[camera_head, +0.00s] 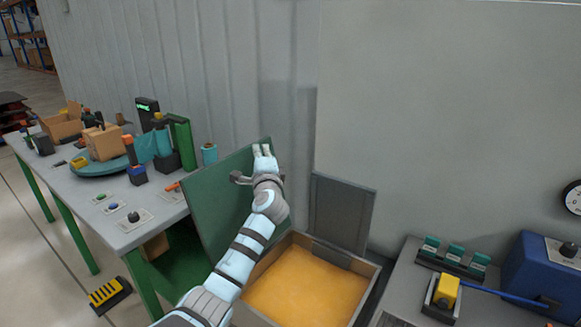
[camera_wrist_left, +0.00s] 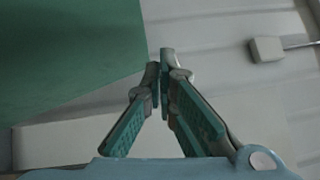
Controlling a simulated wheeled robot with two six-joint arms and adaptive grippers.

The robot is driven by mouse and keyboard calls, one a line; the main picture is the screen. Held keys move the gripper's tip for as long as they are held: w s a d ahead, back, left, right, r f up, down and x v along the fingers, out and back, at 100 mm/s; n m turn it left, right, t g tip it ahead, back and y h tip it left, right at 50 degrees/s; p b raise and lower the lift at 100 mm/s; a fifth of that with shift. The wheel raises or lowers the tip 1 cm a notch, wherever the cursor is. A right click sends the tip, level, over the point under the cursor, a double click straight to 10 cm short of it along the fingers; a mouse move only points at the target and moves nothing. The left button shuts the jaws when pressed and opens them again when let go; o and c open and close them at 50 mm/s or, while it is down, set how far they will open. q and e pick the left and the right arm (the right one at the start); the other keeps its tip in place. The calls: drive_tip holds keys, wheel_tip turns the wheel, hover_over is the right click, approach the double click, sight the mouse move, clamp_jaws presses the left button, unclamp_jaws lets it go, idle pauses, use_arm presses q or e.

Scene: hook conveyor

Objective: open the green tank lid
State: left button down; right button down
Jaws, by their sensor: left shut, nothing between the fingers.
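The green tank lid (camera_head: 212,200) stands raised and steeply tilted at the left side of the open tank (camera_head: 290,240). Orange-yellow contents (camera_head: 305,285) show inside the tank. My left gripper (camera_head: 263,150) is by the lid's upper right edge, its arm crossing in front of the lid. In the left wrist view its fingers (camera_wrist_left: 166,58) are shut and empty, and the green lid (camera_wrist_left: 70,55) fills the upper left. I cannot tell whether the gripper touches the lid. A small grey knob (camera_head: 239,178) shows beside my wrist. My right gripper is not in view.
A grey panel (camera_head: 342,212) stands upright behind the tank, near the wall. A cluttered table (camera_head: 75,190) with green legs is at the left. At the right, a grey bench (camera_head: 405,285) holds a blue box (camera_head: 540,270) and a yellow switch (camera_head: 446,291).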

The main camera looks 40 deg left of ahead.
use_arm(q)
drive_tip(key=shift+s+a, duration=0.1)
drive_tip(key=shift+a, duration=0.45)
drive_tip(key=s+d+r+p, duration=0.1)
drive_tip(key=s+d+r, duration=0.1)
drive_tip(key=s+d, duration=0.4)
drive_tip(key=d, duration=0.5)
drive_tip(key=shift+s+r+p, duration=0.3)
drive_tip(key=shift+s+p, duration=0.1)
